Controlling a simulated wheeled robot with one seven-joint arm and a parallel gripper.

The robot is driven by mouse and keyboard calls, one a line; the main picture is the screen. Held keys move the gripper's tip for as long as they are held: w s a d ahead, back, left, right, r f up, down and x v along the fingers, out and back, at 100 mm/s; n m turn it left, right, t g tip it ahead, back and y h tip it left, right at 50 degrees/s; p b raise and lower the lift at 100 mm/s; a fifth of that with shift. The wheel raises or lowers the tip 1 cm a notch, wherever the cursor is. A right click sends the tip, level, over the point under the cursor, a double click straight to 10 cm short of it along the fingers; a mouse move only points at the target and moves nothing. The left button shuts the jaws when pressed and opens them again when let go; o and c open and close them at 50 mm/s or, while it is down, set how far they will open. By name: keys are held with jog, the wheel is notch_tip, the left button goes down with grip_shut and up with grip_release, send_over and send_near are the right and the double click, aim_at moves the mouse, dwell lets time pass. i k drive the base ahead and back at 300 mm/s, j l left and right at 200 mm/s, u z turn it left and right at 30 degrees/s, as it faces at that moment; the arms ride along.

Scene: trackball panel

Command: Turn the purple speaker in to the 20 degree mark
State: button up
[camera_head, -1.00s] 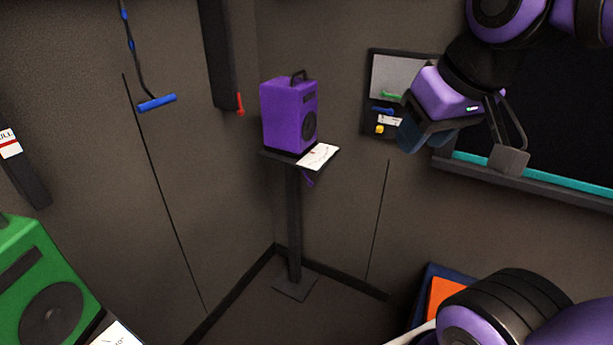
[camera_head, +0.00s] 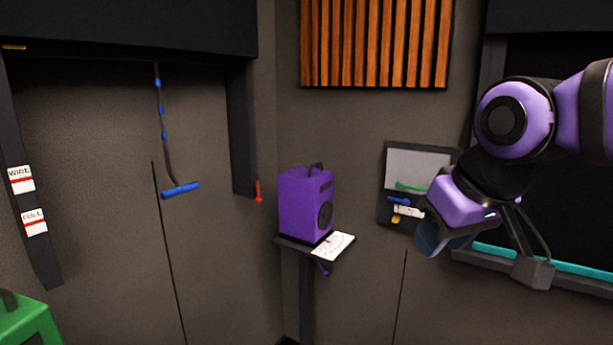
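The purple speaker (camera_head: 305,207) stands upright on a small dark stand (camera_head: 293,244) in the corner. It has a dark handle on top and a dark round cone on its right-hand face. A white card with a printed scale (camera_head: 333,246) lies on the stand in front of it; its marks are too small to read. My gripper (camera_head: 482,262) hangs at the right, well apart from the speaker. Its fingers look spread, with a grey block-like tip on the right one, and I see nothing held between them.
A blue pull handle (camera_head: 181,190) hangs on a cord at left. A red lever (camera_head: 258,192) is on a dark post. A wall panel (camera_head: 393,210) with small coloured controls is behind my gripper. A green speaker (camera_head: 25,328) shows at bottom left. Orange slats (camera_head: 375,44) hang above.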

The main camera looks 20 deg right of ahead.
aim_at(305, 193)
jog(key=i+j, duration=0.15)
jog(key=i, duration=0.45)
jog(key=i+j, duration=0.2)
jog(key=i, duration=0.4)
